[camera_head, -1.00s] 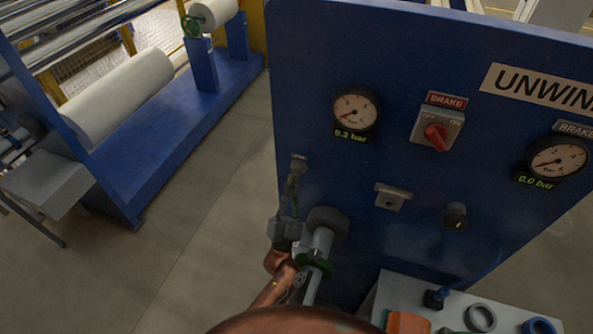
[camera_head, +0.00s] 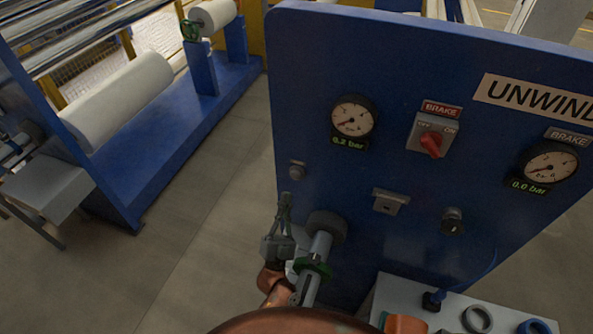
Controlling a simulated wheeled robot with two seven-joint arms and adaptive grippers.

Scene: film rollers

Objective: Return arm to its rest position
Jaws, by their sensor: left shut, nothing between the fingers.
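My left gripper (camera_head: 284,203) shows in the head view, in front of the left edge of the blue panel (camera_head: 380,65). Its fingers point up the picture and are shut with nothing between them. It is just left of a grey round boss with a shaft and a green ring (camera_head: 313,268). My copper-coloured arm comes up from the bottom edge behind it. I cannot tell whether the gripper touches the panel. My right gripper is not in view.
The panel carries a gauge (camera_head: 353,117), a red brake switch (camera_head: 431,143), a second gauge (camera_head: 549,164) and several small fittings. A grey bench with rings (camera_head: 477,318) stands at the lower right. Machinery with a white roll (camera_head: 118,98) stands left. Floor between is open.

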